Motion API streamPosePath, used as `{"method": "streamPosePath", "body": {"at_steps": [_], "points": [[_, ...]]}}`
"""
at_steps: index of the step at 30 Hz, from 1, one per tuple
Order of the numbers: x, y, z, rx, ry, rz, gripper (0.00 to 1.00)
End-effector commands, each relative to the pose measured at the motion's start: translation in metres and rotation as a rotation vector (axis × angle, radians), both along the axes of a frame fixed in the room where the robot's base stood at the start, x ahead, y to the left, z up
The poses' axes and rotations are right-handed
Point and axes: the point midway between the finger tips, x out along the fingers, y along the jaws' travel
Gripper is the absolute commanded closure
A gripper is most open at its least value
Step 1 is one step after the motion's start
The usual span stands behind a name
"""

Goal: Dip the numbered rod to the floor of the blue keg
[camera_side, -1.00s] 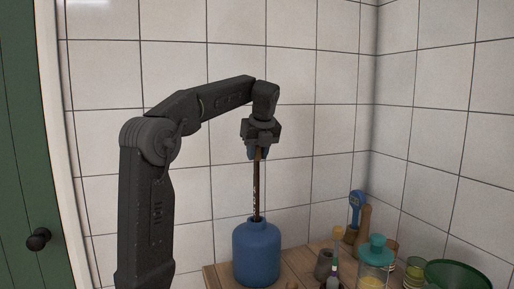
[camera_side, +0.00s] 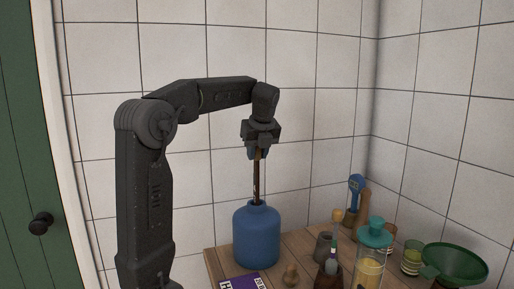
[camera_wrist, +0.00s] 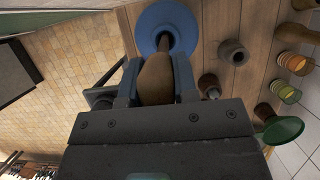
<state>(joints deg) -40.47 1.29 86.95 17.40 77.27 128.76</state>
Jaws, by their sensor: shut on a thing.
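My gripper (camera_side: 258,153) is shut on the brown handle of the numbered rod (camera_side: 257,180). The rod hangs about upright, with pale marks on its dark shaft. Its lower part is inside the neck of the blue keg (camera_side: 256,240), so its tip is hidden and I cannot tell whether it touches the floor. In the wrist view, the rod's handle (camera_wrist: 155,80) sits between the two fingers, and the shaft runs into the mouth of the keg (camera_wrist: 180,15).
The keg stands on a wooden table (camera_side: 217,265). A purple card (camera_side: 240,284) lies in front. To the right stand a grey pot (camera_side: 323,246), a teal-lidded jar (camera_side: 372,262), a green funnel (camera_side: 455,262) and several small items. A tiled wall is behind.

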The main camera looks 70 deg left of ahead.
Motion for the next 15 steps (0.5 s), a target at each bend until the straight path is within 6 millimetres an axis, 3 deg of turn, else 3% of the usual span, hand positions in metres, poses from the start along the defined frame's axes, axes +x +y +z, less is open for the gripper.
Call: {"method": "streamPosePath", "body": {"at_steps": [15], "points": [[0.0,0.0,-0.025,0.0,0.001,0.0,1.0]]}}
